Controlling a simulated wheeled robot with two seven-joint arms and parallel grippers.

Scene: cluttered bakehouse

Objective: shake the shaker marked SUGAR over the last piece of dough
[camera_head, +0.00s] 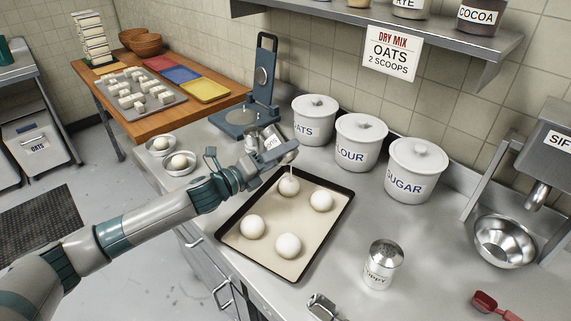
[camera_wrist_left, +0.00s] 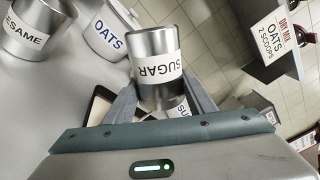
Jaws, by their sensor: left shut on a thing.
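My left gripper (camera_head: 284,158) is shut on the metal SUGAR shaker (camera_wrist_left: 155,45). In the left wrist view the shaker's label is upside down while other labels read upright, so it is held inverted. In the head view the gripper is over the back-left dough ball (camera_head: 289,186), and the held shaker is hard to make out there. Other dough balls (camera_head: 321,201), (camera_head: 253,226), (camera_head: 288,246) lie on a lined dark tray (camera_head: 340,215).
A SESAME shaker (camera_wrist_left: 38,25) stands nearby, and a POPPY shaker (camera_head: 383,266) stands right of the tray. Lidded OATS (camera_head: 314,120), FLOUR (camera_head: 361,142) and SUGAR (camera_head: 415,170) canisters line the wall. A red scoop (camera_head: 492,304) lies front right.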

